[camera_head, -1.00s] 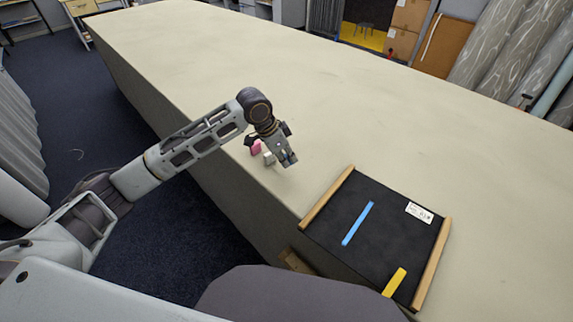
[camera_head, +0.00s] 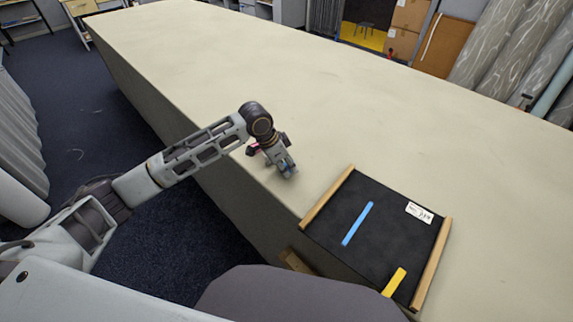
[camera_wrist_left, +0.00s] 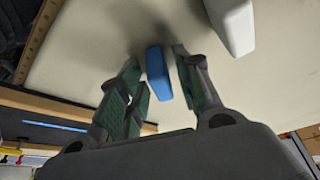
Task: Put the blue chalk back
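The blue chalk (camera_wrist_left: 158,74) is a short blue block on the pale cloth in the left wrist view. My left gripper (camera_wrist_left: 156,70) is open, with one finger on each side of it and a narrow gap to each finger. In the head view my left gripper (camera_head: 289,172) is low over the table near its front edge and hides the chalk. A black board (camera_head: 345,195) with wooden side rails lies to its right. A blue strip (camera_head: 357,224) and a yellow strip (camera_head: 394,283) are on it. My right gripper is not in view.
A white block (camera_wrist_left: 232,22) lies close to the blue chalk in the left wrist view. A pink thing shows partly behind my left gripper in the head view. A white label (camera_head: 419,212) is on the board. The cloth table (camera_head: 230,60) is clear beyond.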

